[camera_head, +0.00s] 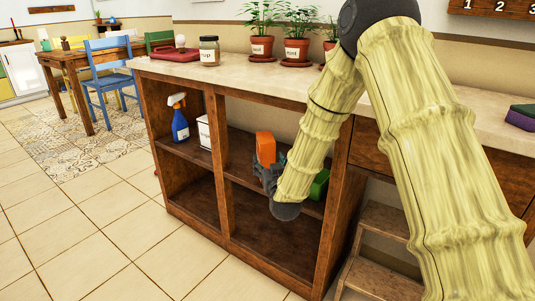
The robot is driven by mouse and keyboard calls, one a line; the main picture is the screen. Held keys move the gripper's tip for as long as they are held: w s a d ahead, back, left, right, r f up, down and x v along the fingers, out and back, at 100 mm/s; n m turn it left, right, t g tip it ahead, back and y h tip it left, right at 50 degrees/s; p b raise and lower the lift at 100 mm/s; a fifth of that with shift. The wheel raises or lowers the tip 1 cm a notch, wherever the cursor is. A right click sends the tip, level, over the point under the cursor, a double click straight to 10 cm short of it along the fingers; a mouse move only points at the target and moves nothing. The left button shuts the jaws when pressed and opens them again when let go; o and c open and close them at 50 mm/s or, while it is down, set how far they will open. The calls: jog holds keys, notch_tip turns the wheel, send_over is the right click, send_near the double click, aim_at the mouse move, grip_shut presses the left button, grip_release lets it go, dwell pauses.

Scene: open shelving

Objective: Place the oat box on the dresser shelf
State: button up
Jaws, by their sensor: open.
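An orange box (265,147) stands upright on the middle shelf (238,144) of the wooden dresser; no label on it is readable, so I cannot tell for sure that it is the oat box. My gripper (266,172) is inside the right compartment at the box's lower front. It is open; its fingers are small, dark and partly hidden, and I cannot tell whether they touch the box. A white box (204,132) with dark edges stands beside the upright divider.
A blue spray bottle (179,119) stands in the left compartment. A green object (320,184) is partly hidden behind my arm. The countertop (230,76) holds a jar (209,51), a red case (175,54) and potted plants (297,45). The lower shelf (270,243) looks clear.

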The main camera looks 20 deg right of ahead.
jog(key=s+p, duration=0.2)
jog(key=s, duration=0.5)
jog(key=shift+a, duration=0.35)
